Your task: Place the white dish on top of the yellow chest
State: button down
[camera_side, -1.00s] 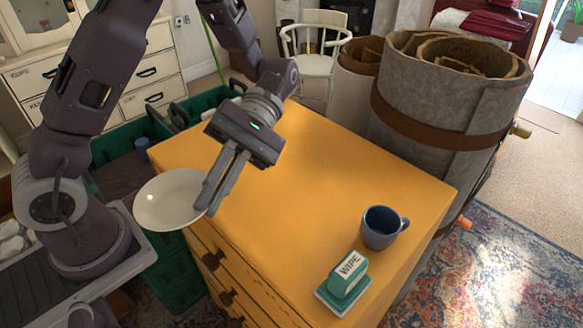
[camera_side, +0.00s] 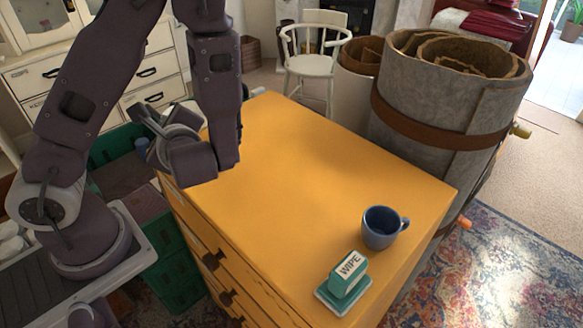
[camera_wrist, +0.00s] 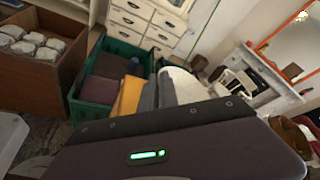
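The white dish (camera_wrist: 188,86) shows in the wrist view as a pale rounded shape against the fingers of my gripper (camera_wrist: 158,86). The fingers are close together and appear shut on its rim. In the side view my arm hides the fingers and most or all of the dish, at the back left of the yellow chest (camera_side: 300,175). The chest also shows as a yellow strip (camera_wrist: 128,97) left of the fingers in the wrist view. The exact gap between dish and chest top cannot be told.
A blue mug (camera_side: 379,229) and a teal WIPE block (camera_side: 346,282) stand on the chest's front right part. The chest's middle is bare. A green crate (camera_side: 165,250) stands left of the chest, large grey rolls (camera_side: 430,120) to its right, a white chair (camera_side: 312,66) behind.

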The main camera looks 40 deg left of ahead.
jog(key=shift+w+d, duration=0.1)
jog(key=shift+d, duration=0.1)
notch_tip(320, 180, down, 10)
jog(key=shift+f, duration=0.1)
jog(key=shift+f, duration=0.1)
dwell(0.3)
jog(key=c, duration=1.9)
grip_release()
